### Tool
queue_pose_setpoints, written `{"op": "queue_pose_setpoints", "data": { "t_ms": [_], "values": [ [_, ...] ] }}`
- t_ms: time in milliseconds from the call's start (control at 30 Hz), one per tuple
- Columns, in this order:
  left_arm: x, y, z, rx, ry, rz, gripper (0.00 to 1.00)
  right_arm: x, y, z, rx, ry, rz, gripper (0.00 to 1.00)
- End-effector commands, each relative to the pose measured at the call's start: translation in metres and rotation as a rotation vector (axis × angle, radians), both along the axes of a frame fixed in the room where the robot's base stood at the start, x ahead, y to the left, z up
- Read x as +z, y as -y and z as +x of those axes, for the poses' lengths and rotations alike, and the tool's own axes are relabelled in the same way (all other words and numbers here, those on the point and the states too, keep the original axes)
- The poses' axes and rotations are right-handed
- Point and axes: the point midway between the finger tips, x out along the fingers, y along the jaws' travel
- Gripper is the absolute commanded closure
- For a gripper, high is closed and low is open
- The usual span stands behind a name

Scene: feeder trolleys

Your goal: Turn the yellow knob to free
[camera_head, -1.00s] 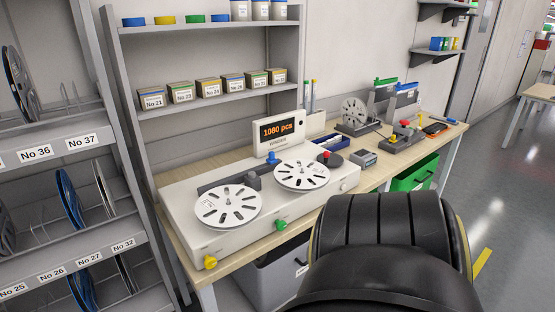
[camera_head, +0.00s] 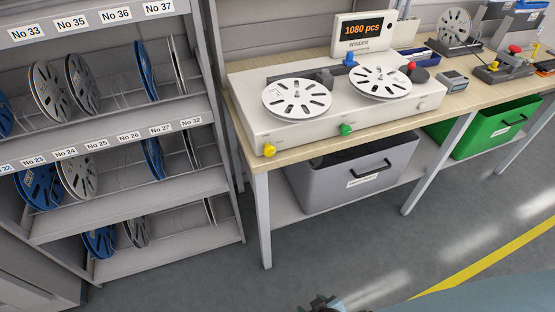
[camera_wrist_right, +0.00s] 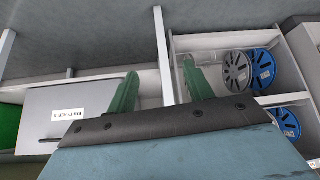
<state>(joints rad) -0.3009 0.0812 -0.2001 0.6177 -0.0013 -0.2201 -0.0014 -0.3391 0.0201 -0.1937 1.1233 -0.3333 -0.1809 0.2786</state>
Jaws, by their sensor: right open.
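The yellow knob (camera_head: 269,150) sits low on the front left corner of the white winder (camera_head: 330,115), which stands on the wooden bench. A green knob (camera_head: 346,129) is further right on the same front, and a blue knob (camera_head: 349,60) is at the top. My right gripper (camera_head: 325,304) is only partly in the head view, at the bottom edge, well below and apart from the yellow knob. In the right wrist view its green fingers (camera_wrist_right: 160,88) are spread with nothing between them. The yellow knob does not show in that view. My left gripper is out of view.
A grey bin (camera_head: 355,178) sits under the bench and also shows in the right wrist view (camera_wrist_right: 85,100). A green crate (camera_head: 490,130) is to its right. A reel rack (camera_head: 130,190) stands left of the bench. The floor before the bench is clear.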

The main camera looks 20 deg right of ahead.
Motion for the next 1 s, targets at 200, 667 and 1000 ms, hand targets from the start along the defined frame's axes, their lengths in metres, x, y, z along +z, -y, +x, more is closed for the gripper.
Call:
{"op": "queue_pose_setpoints", "data": {
  "t_ms": [200,667,1000],
  "values": [
    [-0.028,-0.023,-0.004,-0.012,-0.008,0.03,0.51,0.12,-0.028,0.114,-0.048,0.415,0.072,0.48],
    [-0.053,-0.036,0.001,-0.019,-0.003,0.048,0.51,0.329,-0.017,0.169,-0.133,0.934,0.137,0.48],
    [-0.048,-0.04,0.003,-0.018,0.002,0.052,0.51,0.338,-0.017,0.207,-0.132,0.953,0.137,0.48]
  ]
}}
